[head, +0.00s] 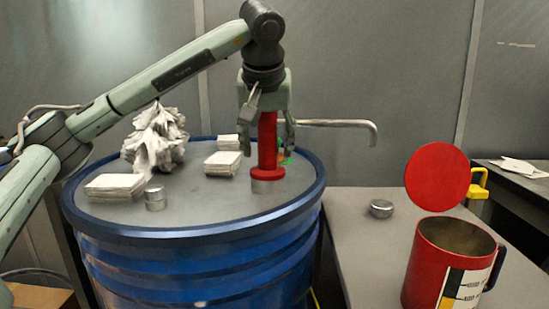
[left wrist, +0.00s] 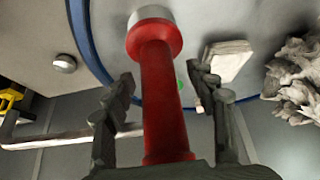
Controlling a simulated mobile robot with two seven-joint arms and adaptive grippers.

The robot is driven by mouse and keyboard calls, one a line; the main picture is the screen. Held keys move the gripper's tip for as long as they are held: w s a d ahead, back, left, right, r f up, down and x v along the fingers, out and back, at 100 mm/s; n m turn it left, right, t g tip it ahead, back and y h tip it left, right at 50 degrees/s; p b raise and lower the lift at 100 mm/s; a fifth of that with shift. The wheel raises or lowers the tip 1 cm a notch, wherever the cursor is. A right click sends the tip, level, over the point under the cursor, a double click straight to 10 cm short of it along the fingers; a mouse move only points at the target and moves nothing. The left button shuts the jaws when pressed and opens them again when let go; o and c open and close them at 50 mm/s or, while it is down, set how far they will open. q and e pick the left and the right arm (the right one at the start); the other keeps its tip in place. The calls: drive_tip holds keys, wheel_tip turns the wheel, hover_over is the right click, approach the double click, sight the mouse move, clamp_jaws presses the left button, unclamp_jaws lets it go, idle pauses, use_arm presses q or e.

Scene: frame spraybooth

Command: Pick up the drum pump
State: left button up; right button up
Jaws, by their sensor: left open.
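The drum pump (head: 267,150) is a red upright cylinder with a wide red flange and a grey spout reaching right. It stands on top of the blue drum (head: 200,230). My left gripper (head: 268,148) points down over it, with its fingers on either side of the red body. In the left wrist view the pump (left wrist: 162,95) runs between the two fingers of my left gripper (left wrist: 166,88), with a visible gap on each side. The left gripper is open. My right gripper is not in view.
Stacks of white pads (head: 115,187), a crumpled white rag (head: 156,140) and a small metal cap (head: 155,198) are on the drum top. A red can (head: 425,262) with its round lid raised and another metal cap (head: 381,208) stand on the grey table at right.

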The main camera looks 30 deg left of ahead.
use_arm(q)
clamp_jaws()
idle(0.3)
drive_tip(key=shift+r, duration=0.25)
drive_tip(key=shift+w+r, duration=0.1)
